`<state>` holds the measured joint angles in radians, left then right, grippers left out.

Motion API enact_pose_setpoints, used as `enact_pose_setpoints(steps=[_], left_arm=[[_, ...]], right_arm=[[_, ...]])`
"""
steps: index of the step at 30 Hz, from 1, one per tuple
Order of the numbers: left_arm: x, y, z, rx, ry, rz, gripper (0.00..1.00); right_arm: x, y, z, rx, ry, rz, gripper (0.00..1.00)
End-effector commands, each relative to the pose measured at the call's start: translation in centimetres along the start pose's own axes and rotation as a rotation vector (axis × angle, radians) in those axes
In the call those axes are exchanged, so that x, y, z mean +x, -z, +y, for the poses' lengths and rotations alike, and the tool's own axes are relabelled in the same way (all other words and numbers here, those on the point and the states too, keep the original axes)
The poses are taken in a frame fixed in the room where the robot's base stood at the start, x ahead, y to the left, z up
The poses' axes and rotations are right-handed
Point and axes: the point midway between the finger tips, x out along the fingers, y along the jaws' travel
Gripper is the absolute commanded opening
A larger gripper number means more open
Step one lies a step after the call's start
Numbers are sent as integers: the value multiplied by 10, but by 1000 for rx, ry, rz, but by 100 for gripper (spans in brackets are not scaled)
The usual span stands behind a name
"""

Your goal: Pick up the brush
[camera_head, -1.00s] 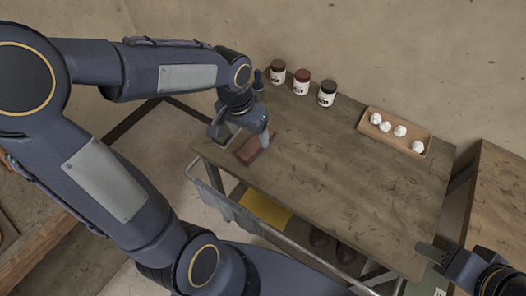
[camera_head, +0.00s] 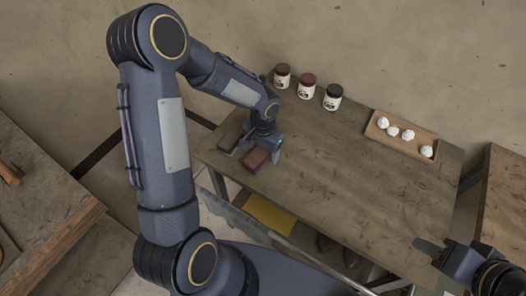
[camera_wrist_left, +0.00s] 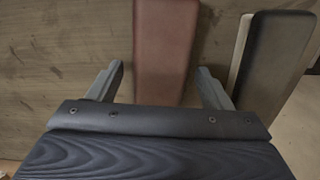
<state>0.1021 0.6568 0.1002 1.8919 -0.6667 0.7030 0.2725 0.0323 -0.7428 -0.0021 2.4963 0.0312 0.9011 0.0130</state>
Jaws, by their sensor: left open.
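A reddish-brown block (camera_head: 256,160) lies near the left end of the table. A dark block with a pale edge (camera_head: 230,141) lies just left of it. I cannot tell for sure which of the two is the brush. My left gripper (camera_head: 263,149) is over the reddish-brown block. In the left wrist view, the open fingers (camera_wrist_left: 162,85) stand on either side of the reddish-brown block (camera_wrist_left: 165,50), with gaps on both sides. The dark block (camera_wrist_left: 275,60) is outside the right finger. My right gripper (camera_head: 432,247) is at the lower right; its jaw opening is unclear.
Three lidded jars (camera_head: 307,86) stand at the table's back edge. A wooden tray (camera_head: 401,149) with several white balls is at the back right. The middle of the wooden table (camera_head: 340,175) is clear. A yellow item (camera_head: 268,214) lies on a lower shelf.

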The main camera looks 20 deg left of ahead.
Motion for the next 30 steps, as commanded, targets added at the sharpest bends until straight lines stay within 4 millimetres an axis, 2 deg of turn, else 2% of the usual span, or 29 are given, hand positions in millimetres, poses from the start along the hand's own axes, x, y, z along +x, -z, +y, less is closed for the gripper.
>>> enact_pose_setpoints(steps=[8, 19, 30], left_arm=[[3, 0, 0, 0, 0, 1, 71], [3, 0, 0, 0, 0, 1, 23], [-4, 0, 0, 0, 1, 3, 22]], right_arm=[[0, 0, 0, 0, 0, 0, 37], [0, 0, 0, 0, 0, 0, 37], [0, 0, 0, 0, 0, 0, 37]])
